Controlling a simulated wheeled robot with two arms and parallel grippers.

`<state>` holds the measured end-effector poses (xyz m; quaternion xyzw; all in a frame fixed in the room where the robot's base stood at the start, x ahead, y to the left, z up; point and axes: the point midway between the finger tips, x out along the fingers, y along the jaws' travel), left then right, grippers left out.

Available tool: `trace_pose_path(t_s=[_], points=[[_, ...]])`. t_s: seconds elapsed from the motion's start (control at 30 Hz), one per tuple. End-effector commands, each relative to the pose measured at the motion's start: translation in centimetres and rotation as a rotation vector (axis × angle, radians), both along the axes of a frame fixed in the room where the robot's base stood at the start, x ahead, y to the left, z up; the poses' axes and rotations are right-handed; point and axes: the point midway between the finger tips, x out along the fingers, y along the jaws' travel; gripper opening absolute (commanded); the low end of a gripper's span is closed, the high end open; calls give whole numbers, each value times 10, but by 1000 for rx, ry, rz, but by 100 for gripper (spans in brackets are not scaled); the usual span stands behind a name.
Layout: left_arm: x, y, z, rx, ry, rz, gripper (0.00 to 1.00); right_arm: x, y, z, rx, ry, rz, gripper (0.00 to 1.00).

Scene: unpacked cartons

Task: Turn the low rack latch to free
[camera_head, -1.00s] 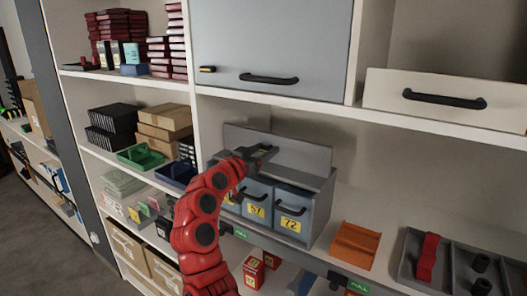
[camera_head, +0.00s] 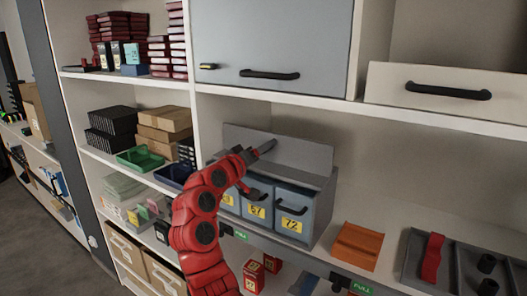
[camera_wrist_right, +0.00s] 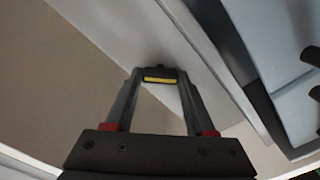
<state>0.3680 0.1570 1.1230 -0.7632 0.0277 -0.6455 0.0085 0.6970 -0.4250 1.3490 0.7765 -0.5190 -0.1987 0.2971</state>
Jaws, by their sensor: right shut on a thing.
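The low rack is a grey unit (camera_head: 318,181) on the middle shelf, with several blue-grey labelled drawers and a raised back panel. Its latch (camera_wrist_right: 160,77) is a small dark bar with a yellow stripe, seen in the right wrist view between my fingertips. My right gripper (camera_head: 264,149) reaches over the top of the rack from the left; in the wrist view its fingers (camera_wrist_right: 160,84) are closed on the latch's two ends. In the head view the gripper hides the latch. My left gripper is in no view.
A drawer (camera_head: 292,211) labelled 72 sits at the rack's right end. An orange tray (camera_head: 356,246) and a grey bin (camera_head: 414,256) stand to the right. A grey cabinet door (camera_head: 270,45) with its own yellow-marked latch (camera_head: 208,66) is above.

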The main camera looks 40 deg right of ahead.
Motion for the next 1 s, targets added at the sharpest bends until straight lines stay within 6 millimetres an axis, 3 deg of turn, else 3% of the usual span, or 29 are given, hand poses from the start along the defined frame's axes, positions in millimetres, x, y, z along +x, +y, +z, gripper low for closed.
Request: trace_pose_path(t_s=[0.6, 1.0], points=[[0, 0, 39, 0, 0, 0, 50, 1, 1, 2, -217, 527, 1, 0], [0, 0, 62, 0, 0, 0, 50, 2, 1, -1, -305, 740, 0, 0]])
